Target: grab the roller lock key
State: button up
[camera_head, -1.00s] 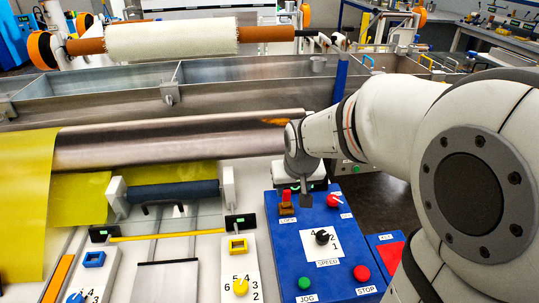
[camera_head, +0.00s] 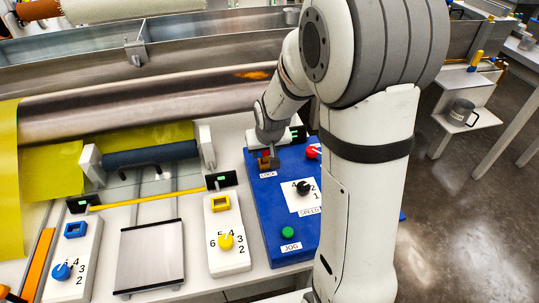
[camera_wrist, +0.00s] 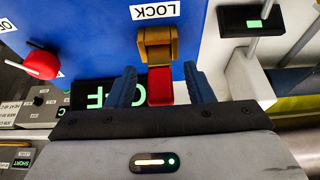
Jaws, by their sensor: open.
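The roller lock key is a red block (camera_wrist: 160,88) set in a brass-coloured lock (camera_wrist: 157,46) beside the LOCK label on the blue control panel (camera_wrist: 95,30). In the wrist view my gripper (camera_wrist: 160,76) is open, with one blue finger on each side of the red key and visible gaps between. In the head view my gripper (camera_head: 270,162) is over the lock at the panel's far left corner and partly covers it. The head view does not clearly show the key.
A red knob (camera_wrist: 42,65) stands near the lock. The panel also carries a black SPEED knob (camera_head: 303,188) and a green JOG button (camera_head: 288,233). A small station with a yellow knob (camera_head: 226,241) sits to the left. A dark roller (camera_head: 150,157) lies farther left.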

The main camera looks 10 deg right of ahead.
grip_shut()
dwell(0.4)
